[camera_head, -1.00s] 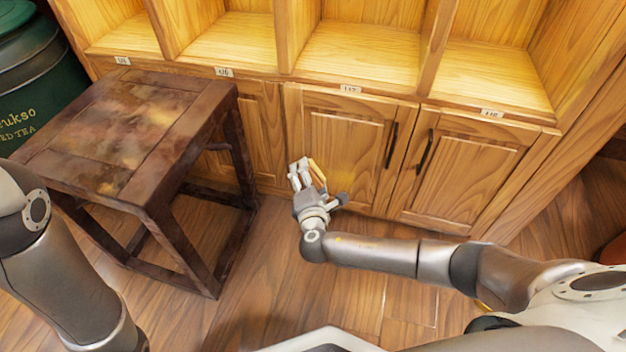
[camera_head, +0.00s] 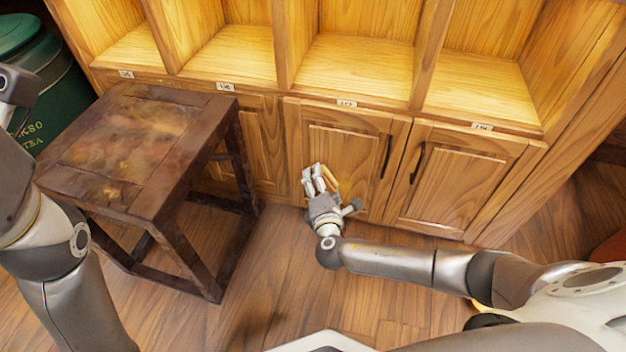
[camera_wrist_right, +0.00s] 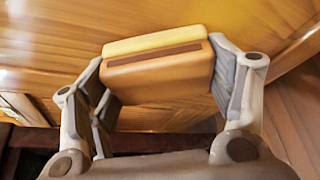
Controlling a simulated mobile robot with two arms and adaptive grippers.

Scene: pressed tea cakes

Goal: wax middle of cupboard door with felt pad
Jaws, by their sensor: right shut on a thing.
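The felt pad (camera_wrist_right: 158,78) is a tan block with a pale yellow face and a dark strip, held between the fingers of my right gripper (camera_wrist_right: 160,68). In the head view the pad (camera_head: 331,178) is a small orange-tan edge beside the fingers. My right gripper (camera_head: 315,178) is in front of the lower left part of the middle cupboard door (camera_head: 345,150), which is shut and has a dark handle on its right. The yellow face points towards the wood; I cannot tell whether it touches. My left arm shows at the left, but its gripper is out of view.
A dark wooden stool-like table (camera_head: 125,150) stands left of the door. A second shut door (camera_head: 460,180) is to the right. Open, empty shelves (camera_head: 355,70) are above. A green tea canister (camera_head: 50,85) stands at the far left. Wooden floor (camera_head: 270,290) is clear in front.

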